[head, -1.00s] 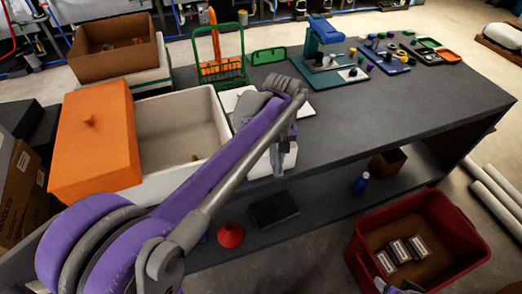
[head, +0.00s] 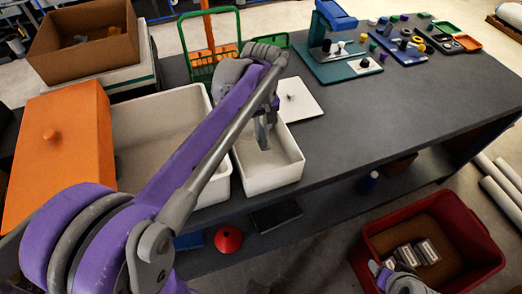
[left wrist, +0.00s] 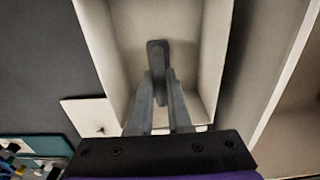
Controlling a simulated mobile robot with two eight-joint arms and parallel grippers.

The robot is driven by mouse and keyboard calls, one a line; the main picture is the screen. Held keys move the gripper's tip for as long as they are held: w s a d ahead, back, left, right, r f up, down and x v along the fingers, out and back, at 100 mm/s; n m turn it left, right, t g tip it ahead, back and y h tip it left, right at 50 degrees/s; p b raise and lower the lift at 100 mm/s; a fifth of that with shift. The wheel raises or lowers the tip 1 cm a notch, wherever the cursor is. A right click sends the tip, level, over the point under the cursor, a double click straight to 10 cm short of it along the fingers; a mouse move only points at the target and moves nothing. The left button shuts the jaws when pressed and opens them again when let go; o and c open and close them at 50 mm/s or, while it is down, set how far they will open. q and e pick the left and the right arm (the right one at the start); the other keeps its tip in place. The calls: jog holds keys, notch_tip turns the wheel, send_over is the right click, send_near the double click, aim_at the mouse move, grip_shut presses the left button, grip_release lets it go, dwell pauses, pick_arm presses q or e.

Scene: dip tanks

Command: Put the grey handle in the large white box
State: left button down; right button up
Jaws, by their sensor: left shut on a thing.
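My left gripper (head: 264,138) is over the small white box (head: 271,184) in the head view. In the left wrist view, the gripper (left wrist: 160,88) is shut on the grey handle (left wrist: 157,57), a dark grey bar with rounded ends. The small box's pale inside shows behind it. The large white box (head: 225,188) stands open to the left of the small one, partly hidden by my left arm. An orange lid (head: 58,150) with a knob lies over its left side. My right gripper (head: 385,276) shows only partly at the bottom, near the red crate; its fingers are unclear.
A white lid (head: 299,98) lies behind the small box. A green rack (head: 226,72) and a teal press (head: 331,40) stand behind. The red crate (head: 483,262) is on the floor at right. The table's right half (head: 420,100) is mostly clear.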

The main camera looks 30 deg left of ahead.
pick_arm(q)
send_over(261, 158)
notch_tip(261, 158, down, 6)
jog(key=shift+s+d+r, duration=0.1)
jog(key=shift+d+r, duration=0.05)
jog(key=shift+r, duration=0.1)
jog(key=shift+f+b, duration=0.3)
jog(key=shift+f, duration=1.7)
jog(key=shift+f, duration=0.1)
jog(key=c, duration=1.3)
grip_release()
jog(key=shift+f, duration=0.1)
jog(key=o, duration=0.5)
jog(key=shift+c, duration=0.2)
jog(key=shift+r, duration=0.25)
notch_tip(261, 158, up, 12)
jog(key=shift+p, duration=0.5)
